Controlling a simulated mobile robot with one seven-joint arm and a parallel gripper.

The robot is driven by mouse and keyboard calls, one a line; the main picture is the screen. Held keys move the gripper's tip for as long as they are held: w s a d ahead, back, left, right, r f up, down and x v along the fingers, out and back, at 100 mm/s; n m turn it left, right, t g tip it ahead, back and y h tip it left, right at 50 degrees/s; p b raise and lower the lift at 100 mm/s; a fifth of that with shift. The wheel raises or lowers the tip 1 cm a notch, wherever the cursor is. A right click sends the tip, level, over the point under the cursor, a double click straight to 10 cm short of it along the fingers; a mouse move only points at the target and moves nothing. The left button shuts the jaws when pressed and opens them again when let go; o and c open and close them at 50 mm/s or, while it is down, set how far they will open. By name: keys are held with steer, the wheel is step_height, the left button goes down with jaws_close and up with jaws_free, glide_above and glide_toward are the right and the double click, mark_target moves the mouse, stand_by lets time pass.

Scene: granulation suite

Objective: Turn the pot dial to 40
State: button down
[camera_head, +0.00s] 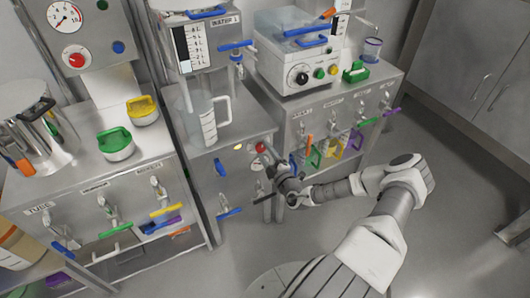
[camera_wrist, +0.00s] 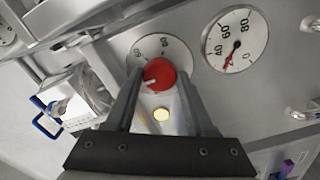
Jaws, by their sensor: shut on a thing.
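A red dial (camera_wrist: 160,73) with a white pointer mark sits on a round numbered plate (camera_wrist: 176,48) in the wrist view. My gripper (camera_wrist: 160,82) is shut on this dial, one finger on each side. The white mark points left and slightly down in the picture; the scale is partly hidden by the fingers and hard to read. The red dial also shows in the head view (camera_head: 260,147), on the front of the middle cabinet, with my gripper (camera_head: 264,158) at it. A round gauge (camera_wrist: 235,41) beside it has a red needle pointing down and slightly left.
A clear jug (camera_head: 203,118) stands on the cabinet above. The floor at right is clear.

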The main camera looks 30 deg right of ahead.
stand_by(0.3)
steer(key=shift+c, duration=1.3)
jaws_free()
steer(key=shift+s, duration=0.15)
